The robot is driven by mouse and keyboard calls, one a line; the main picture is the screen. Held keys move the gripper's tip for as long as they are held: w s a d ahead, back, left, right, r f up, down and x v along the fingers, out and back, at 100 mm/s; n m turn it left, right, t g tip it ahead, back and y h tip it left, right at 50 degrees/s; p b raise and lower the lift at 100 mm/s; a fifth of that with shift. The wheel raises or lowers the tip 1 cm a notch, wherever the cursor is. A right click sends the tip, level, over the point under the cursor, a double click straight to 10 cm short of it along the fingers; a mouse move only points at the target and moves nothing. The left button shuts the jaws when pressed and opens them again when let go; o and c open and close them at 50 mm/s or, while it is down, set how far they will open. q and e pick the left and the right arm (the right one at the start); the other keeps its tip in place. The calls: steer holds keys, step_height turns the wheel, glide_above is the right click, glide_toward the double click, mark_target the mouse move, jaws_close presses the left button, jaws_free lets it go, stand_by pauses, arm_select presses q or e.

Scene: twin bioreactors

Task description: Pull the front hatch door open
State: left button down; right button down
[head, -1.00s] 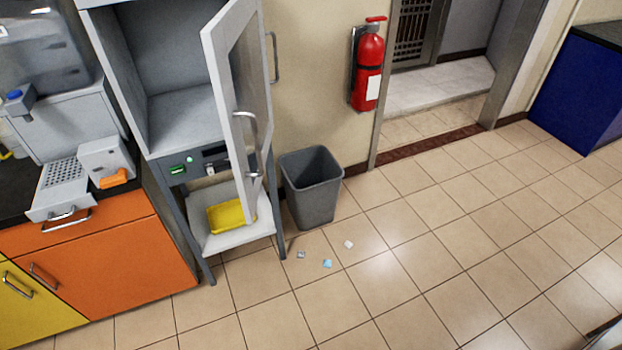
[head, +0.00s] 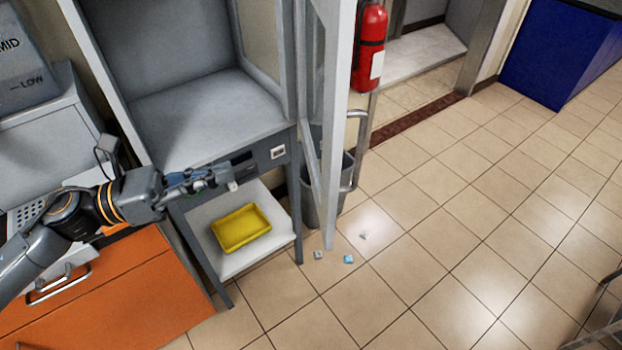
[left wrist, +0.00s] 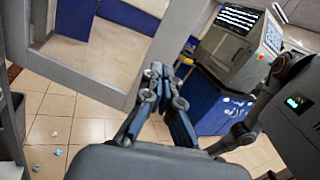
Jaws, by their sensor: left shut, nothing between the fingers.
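The front hatch door (head: 330,120) is a tall grey-framed panel on the right side of the grey cabinet (head: 200,110). It stands wide open, seen nearly edge-on, with a bar handle (head: 357,150) on its right side. My left gripper (head: 218,178) is at the cabinet's lower front, left of the door and apart from it. It is shut and empty. In the left wrist view the shut fingers (left wrist: 160,78) point toward the door's grey frame (left wrist: 85,83), with floor showing through its opening. My right gripper is not in view.
A yellow tray (head: 241,228) lies on the shelf below the cabinet. A grey bin (head: 347,180) stands partly hidden behind the door. A fire extinguisher (head: 369,48) hangs on the wall. Small litter (head: 348,259) lies on the floor. The tiled floor (head: 470,200) to the right is clear.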

arm_select(q)
steer(key=s+m+g, duration=0.2)
steer(key=s+m, duration=0.1)
steer(key=p, duration=0.7)
glide_toward(329, 174)
steer(key=d, duration=0.3)
steer(key=w+d+r, duration=0.1)
steer(key=d, duration=0.1)
steer(key=shift+d, duration=0.2)
steer(key=shift+w+d+f+p, duration=0.1)
steer(key=shift+d+f+p, duration=0.1)
steer(key=shift+d+p, duration=0.35)
steer(key=shift+d+f, duration=0.1)
steer(key=shift+d, duration=0.1)
steer(key=shift+w, duration=0.1)
